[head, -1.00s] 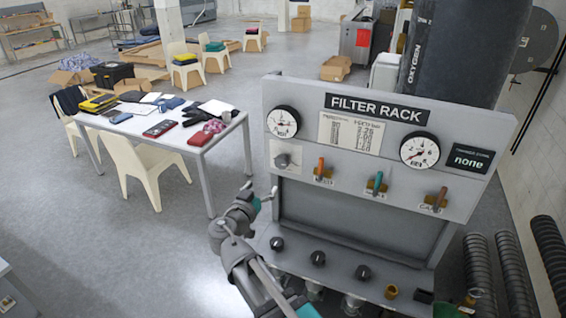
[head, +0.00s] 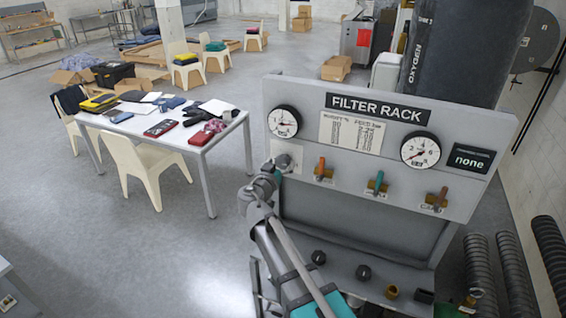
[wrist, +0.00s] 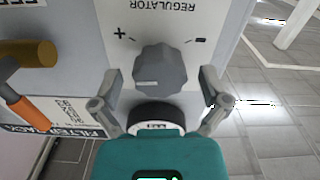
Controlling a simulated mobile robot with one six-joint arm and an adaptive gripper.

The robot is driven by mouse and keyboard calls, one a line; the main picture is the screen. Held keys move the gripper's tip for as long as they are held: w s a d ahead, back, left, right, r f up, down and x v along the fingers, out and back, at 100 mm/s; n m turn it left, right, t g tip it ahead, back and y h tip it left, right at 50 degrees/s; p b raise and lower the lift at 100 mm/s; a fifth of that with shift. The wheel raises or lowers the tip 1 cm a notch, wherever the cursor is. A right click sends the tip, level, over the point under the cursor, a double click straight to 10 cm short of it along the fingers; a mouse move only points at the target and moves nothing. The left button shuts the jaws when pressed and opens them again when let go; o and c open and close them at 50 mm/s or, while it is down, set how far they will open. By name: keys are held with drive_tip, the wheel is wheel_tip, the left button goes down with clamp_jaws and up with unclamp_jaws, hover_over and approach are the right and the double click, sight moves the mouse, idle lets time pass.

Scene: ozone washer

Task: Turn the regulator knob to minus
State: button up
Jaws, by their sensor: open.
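The grey faceted regulator knob (wrist: 160,70) sits on a white plate marked REGULATOR, upside down in the wrist view. A plus sign is at the knob's left and a minus sign at its right. A short pale mark shows on the knob's lower left. My gripper (wrist: 160,82) is open, with one finger on each side of the knob and visible gaps between.
The filter rack panel (head: 303,97) carries two round gauges (head: 284,121) (head: 420,150). Coloured valve levers (head: 321,168) (head: 376,182) (head: 438,199) stick out to the right.

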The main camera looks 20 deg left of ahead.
drive_tip(key=shift+w, duration=0.45)
drive_tip(key=c, duration=1.1)
